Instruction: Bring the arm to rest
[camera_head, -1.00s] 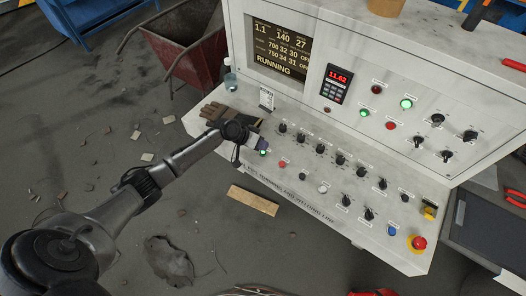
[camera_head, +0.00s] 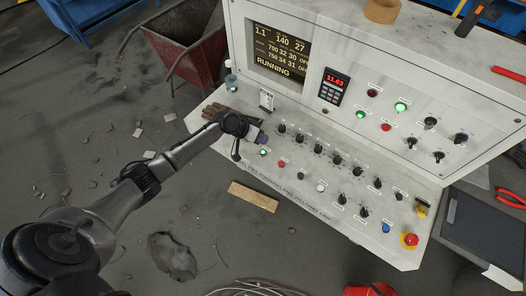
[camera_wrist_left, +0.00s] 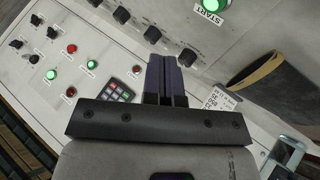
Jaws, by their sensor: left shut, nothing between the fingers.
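My left arm comes in from the left in the head view. Its gripper (camera_head: 262,139) is over the left end of the control panel's sloped desk (camera_head: 300,195), near a green lit button (camera_head: 263,152). In the left wrist view the two dark fingers (camera_wrist_left: 168,75) are together with nothing between them. A green lit START button (camera_wrist_left: 214,5) shows ahead of the fingers, apart from them. My right gripper is not in view.
The display (camera_head: 279,50) reads RUNNING. Dark gloves (camera_head: 215,112) lie at the desk's left end, partly behind my wrist. A red emergency button (camera_head: 410,239) is at the right. A red cart (camera_head: 185,45) stands behind; the floor to the left holds scattered debris.

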